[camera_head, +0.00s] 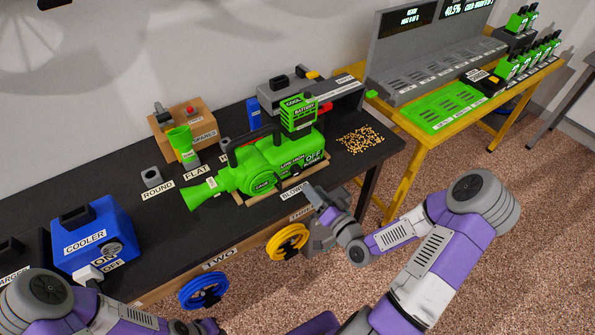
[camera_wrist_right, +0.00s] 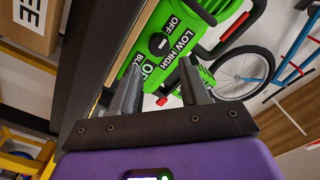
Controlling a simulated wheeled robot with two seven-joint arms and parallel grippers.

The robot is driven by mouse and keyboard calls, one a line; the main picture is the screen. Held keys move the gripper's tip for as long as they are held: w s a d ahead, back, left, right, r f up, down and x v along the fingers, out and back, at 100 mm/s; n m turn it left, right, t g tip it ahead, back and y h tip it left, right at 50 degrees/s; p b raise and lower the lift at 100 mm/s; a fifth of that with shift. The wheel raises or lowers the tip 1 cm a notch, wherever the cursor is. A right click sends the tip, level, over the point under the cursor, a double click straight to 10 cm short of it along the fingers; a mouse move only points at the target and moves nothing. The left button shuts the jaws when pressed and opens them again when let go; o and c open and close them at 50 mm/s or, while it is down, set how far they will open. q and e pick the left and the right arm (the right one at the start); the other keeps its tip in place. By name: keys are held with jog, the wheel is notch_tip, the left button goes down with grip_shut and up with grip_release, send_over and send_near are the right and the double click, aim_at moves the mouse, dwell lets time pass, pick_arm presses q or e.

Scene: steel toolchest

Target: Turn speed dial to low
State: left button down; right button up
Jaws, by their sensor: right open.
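The green blower (camera_head: 270,168) lies on its wooden cradle on the black workbench. Its speed dial (camera_wrist_right: 158,43) is a small round black knob with a pale mark, on the green end face, with OFF, LOW and HIGH labels around it. Which label the mark points at is unclear. My right gripper (camera_head: 322,208) is off the blower's right front end. In the right wrist view my right gripper (camera_wrist_right: 160,88) is open and empty, with the dial beyond and between its fingertips, apart from them. My left arm (camera_head: 60,300) is at the bottom left; its gripper is barely visible at the bottom edge.
A green battery (camera_head: 298,113) sits on top of the blower. Wood pellets (camera_head: 360,139) lie on the bench right of it. A blue cooler (camera_head: 92,235) stands at left. Yellow (camera_head: 288,242) and blue (camera_head: 203,287) wheels are on the bench front. A yellow table (camera_head: 425,137) stands behind right.

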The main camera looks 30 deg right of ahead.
aim_at(298, 173)
jog(key=w, duration=0.5)
jog(key=w+b, duration=0.1)
jog(key=w, duration=0.1)
jog(key=shift+w+a, duration=0.25)
jog(key=shift+a, duration=0.05)
jog(key=shift+f, duration=0.1)
jog(key=c, duration=0.8)
